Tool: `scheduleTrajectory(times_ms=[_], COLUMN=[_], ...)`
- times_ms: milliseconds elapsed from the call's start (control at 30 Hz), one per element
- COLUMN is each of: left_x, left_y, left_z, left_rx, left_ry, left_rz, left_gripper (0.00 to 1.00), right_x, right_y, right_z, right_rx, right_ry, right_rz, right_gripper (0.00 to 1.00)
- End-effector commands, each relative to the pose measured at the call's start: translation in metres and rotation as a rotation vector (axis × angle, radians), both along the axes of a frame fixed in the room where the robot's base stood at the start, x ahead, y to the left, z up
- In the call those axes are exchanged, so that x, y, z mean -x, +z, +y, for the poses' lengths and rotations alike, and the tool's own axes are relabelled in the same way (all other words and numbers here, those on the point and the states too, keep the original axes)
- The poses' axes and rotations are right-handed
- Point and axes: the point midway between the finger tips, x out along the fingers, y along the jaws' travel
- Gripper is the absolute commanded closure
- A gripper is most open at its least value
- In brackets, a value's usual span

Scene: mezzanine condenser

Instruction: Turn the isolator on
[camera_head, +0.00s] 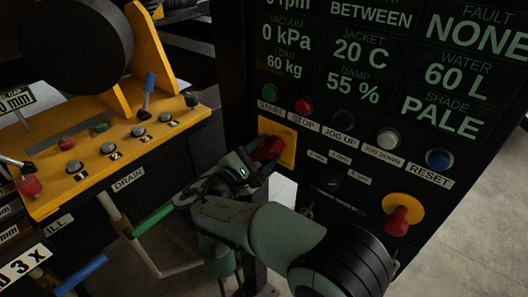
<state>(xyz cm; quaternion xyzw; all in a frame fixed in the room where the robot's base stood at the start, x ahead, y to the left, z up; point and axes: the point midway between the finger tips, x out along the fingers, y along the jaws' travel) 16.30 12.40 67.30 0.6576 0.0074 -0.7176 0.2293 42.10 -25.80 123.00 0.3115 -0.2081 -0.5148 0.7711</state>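The isolator is a red rotary handle (268,148) on a yellow plate (289,146), low on the left side of the dark control panel. An "ON" mark shows near the plate's upper right. My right gripper (256,166) is at the handle, its fingers reaching to the handle's lower left part. The gripper hides part of the handle and plate. Whether the fingers are closed on the handle or only around it cannot be told. My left gripper is not in view.
Above the isolator are a green start button (270,91) and a red stop button (304,106). A red mushroom button (398,220) on a yellow disc is at lower right. A yellow console (118,150) with levers stands left, with a green-handled lever (152,220) below it.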

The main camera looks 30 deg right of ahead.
Motion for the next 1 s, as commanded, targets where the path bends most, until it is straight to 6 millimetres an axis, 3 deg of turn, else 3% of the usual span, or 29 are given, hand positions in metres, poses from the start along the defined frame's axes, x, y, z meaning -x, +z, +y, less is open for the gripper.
scheduleTrajectory(times_ms=[367,467,800,1000], left_x=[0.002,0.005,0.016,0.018], left_y=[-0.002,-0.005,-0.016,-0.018], left_z=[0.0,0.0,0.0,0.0], left_rx=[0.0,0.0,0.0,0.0], left_ry=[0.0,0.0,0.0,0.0], left_rz=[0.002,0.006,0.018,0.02], left_gripper=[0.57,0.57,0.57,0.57], right_x=[0.002,0.008,0.037,0.048], right_y=[-0.001,-0.001,-0.002,0.0], right_z=[0.007,0.02,0.09,0.116], right_rx=[-0.001,-0.001,0.0,0.001], right_ry=[0.002,0.004,0.004,0.001], right_rz=[-0.002,-0.002,-0.001,-0.001], right_gripper=[0.49,0.49,0.49,0.49])
